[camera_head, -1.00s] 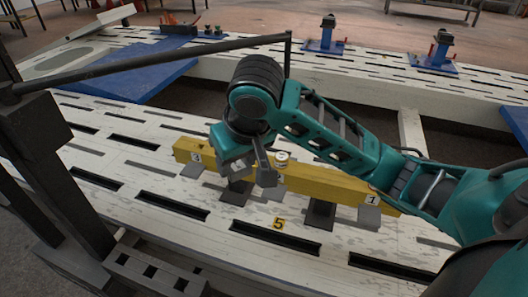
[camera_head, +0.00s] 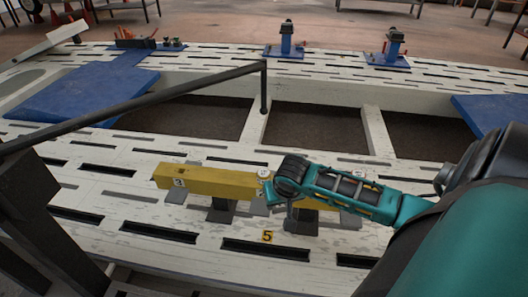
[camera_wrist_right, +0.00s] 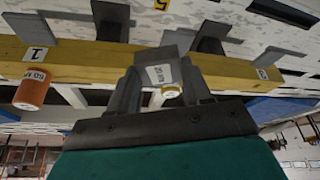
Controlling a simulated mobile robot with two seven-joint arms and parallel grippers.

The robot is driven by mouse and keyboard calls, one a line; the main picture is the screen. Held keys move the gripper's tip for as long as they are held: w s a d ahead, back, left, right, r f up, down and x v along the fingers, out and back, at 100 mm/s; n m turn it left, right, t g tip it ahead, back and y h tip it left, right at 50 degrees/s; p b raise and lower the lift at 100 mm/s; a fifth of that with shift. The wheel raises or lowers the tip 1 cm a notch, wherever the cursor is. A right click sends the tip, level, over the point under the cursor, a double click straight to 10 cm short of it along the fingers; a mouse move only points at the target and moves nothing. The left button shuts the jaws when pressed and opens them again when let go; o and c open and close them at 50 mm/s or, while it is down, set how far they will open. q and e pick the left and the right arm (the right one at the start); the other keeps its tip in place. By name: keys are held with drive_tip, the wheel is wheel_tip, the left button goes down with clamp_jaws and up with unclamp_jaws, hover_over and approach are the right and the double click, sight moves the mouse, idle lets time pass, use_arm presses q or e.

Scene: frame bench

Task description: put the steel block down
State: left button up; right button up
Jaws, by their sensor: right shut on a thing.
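In the right wrist view my right gripper (camera_wrist_right: 160,88) is shut on the steel block (camera_wrist_right: 160,74), a grey piece with a white label. The block is in front of the yellow beam (camera_wrist_right: 80,68); I cannot tell whether it touches anything. In the head view my right arm reaches in from the right to the yellow beam (camera_head: 215,183). There the gripper and block are mostly hidden by the arm. My left gripper is not in view.
A small white-topped can (camera_head: 263,173) stands by the gripper. An orange cylinder (camera_wrist_right: 31,90) is near tag 1. Grey plates and dark supports (camera_head: 221,211) sit along the beam. Tag 5 (camera_head: 267,236) marks the slotted bench. A dark post and rod (camera_head: 170,98) stand at left.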

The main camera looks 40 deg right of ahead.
drive_tip(key=b, duration=0.4)
approach(263, 171)
drive_tip(key=shift+x, duration=1.15)
drive_tip(key=shift+w+d+r+b, duration=0.1)
drive_tip(key=shift+w+d+b, duration=0.25)
drive_tip(key=shift+w, duration=0.45)
wheel_tip(263, 171, down, 4)
drive_tip(key=shift+r+b, duration=0.15)
drive_tip(key=shift+b, duration=0.7)
drive_tip(key=shift+s+r, duration=0.1)
drive_tip(key=o, duration=1.3)
